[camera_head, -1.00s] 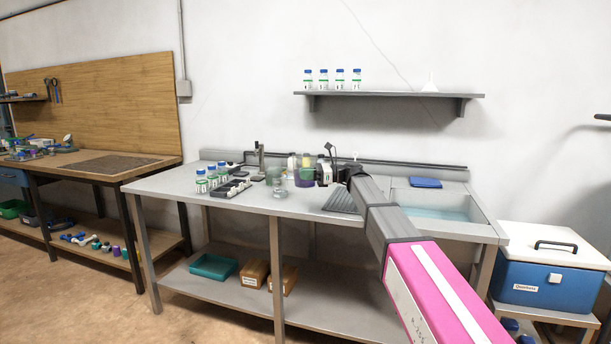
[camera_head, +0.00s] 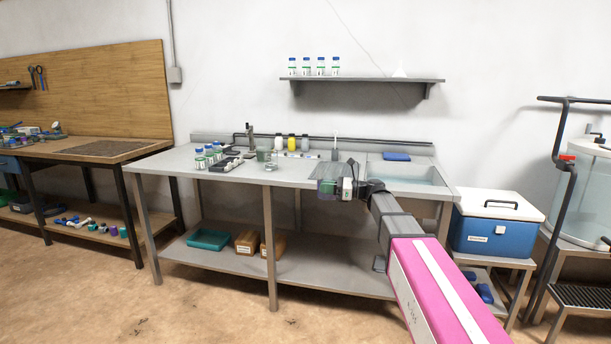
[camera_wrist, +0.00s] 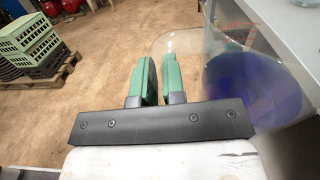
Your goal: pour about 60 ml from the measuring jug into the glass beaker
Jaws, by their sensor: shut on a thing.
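The measuring jug (camera_head: 327,183) is clear with blue-purple liquid in it. In the wrist view the jug (camera_wrist: 252,82) fills the right side, beside the green fingers. My gripper (camera_head: 347,188) is shut on the jug, apparently at its handle; the fingers (camera_wrist: 158,75) hide the exact grip. In the head view the jug is near the bench's front edge, left of the sink. It looks roughly upright, though small. A glass vessel, likely the glass beaker (camera_head: 264,153), stands on the bench left of the jug, well apart from it. Its contents are unclear.
The steel bench (camera_head: 290,178) has several blue-capped bottles (camera_head: 209,156) at left and yellow and white bottles (camera_head: 292,143) at back. A sink (camera_head: 405,172) is at right. A blue cooler (camera_head: 492,225) stands beyond the bench. In the wrist view, green crates (camera_wrist: 30,45) stand on the floor.

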